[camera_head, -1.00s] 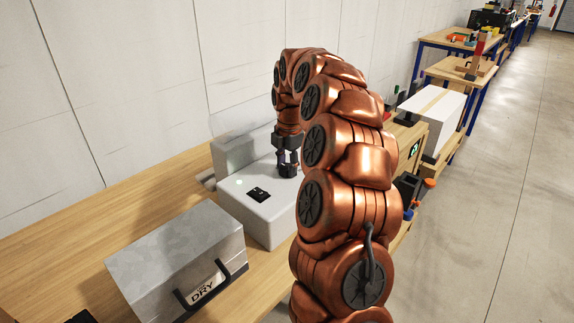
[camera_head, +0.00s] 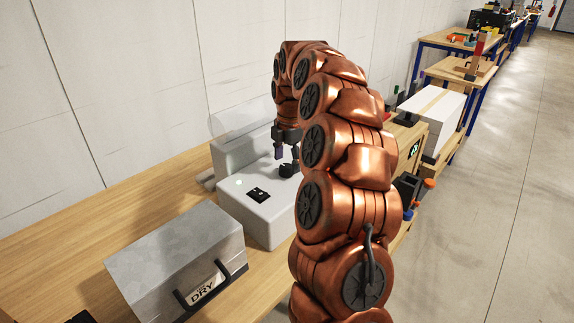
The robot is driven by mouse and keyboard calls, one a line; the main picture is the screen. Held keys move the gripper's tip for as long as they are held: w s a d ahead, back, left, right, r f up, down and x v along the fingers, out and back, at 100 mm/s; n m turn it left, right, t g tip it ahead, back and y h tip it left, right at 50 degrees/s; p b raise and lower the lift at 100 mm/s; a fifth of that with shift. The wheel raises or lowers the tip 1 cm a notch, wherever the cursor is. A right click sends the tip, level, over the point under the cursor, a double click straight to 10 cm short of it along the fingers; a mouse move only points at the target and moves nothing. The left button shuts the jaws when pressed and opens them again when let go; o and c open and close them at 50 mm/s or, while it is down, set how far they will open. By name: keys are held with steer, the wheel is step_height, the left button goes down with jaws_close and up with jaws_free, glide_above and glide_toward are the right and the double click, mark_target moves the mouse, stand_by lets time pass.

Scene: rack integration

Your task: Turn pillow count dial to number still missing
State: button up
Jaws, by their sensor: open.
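My gripper (camera_head: 287,154) hangs from my copper arm above the grey-white machine (camera_head: 250,215) on the bench. Its fingers are apart and look empty. A small dark round knob (camera_head: 286,171), which looks like the dial, sits on the machine's top face just below the fingertips. My arm covers the space to its right. Any numbers or pointer on the dial are too small to read. A black switch plate (camera_head: 258,195) and a small pale green light (camera_head: 239,182) are on the same face, nearer the front left. No pillows can be made out.
A grey metal box (camera_head: 180,255) with a handle and a label reading DRY stands in front on the wooden bench (camera_head: 110,235). A clear roll-like shape (camera_head: 240,116) is behind the machine. A white box (camera_head: 432,115) stands farther right. The bench's left side is mostly clear.

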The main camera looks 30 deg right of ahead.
mark_target(288, 168)
step_height(288, 168, up, 10)
steer(key=shift+s, duration=0.4)
stand_by(0.4)
steer(key=shift+a, duration=0.1)
